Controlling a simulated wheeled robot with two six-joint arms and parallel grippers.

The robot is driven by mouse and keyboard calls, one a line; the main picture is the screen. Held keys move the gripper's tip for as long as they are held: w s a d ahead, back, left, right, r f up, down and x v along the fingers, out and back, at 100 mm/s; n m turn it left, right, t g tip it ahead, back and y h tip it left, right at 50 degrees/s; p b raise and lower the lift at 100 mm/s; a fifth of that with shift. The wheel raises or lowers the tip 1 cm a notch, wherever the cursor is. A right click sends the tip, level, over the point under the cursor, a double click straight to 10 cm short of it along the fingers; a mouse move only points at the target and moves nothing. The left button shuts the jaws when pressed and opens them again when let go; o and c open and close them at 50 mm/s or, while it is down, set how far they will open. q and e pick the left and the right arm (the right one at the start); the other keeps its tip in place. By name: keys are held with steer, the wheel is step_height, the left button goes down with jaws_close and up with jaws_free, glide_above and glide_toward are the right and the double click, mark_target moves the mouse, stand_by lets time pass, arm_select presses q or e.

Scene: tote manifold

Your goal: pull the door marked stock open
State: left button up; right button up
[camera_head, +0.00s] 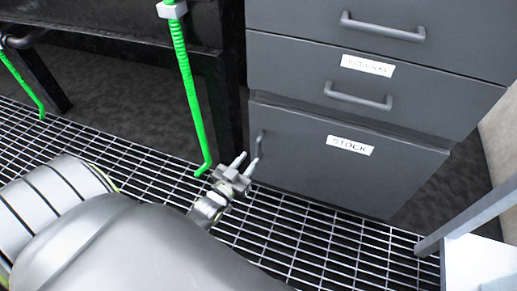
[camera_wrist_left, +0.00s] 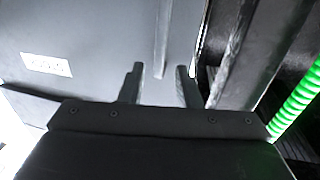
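The dark grey door marked STOCK (camera_head: 310,178) is the lowest front of the cabinet and looks closed. Its white label (camera_head: 350,145) is near the top; the label also shows in the left wrist view (camera_wrist_left: 47,64). Its upright bar handle (camera_head: 260,142) is by the left edge. My left gripper (camera_head: 249,159) is close to the handle's lower end, fingers apart and empty. In the left wrist view the handle (camera_wrist_left: 161,45) lines up with the gap between the fingers (camera_wrist_left: 158,72). I cannot tell whether either finger touches it. My right gripper is not in view.
Two drawers with bar handles (camera_head: 358,97) (camera_head: 383,27) are above the door. A green hose (camera_head: 187,95) hangs left of the cabinet, near my left gripper. A metal-legged stand (camera_head: 470,218) is at the lower right. Open grating floor (camera_head: 330,240) lies before the door.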

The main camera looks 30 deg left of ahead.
mark_target(258, 147)
arm_select(q)
steer(key=w+b, duration=0.1)
steer(key=w, duration=0.6)
steer(key=shift+a+b, duration=0.15)
steer(key=shift+b, duration=0.15)
jaws_close()
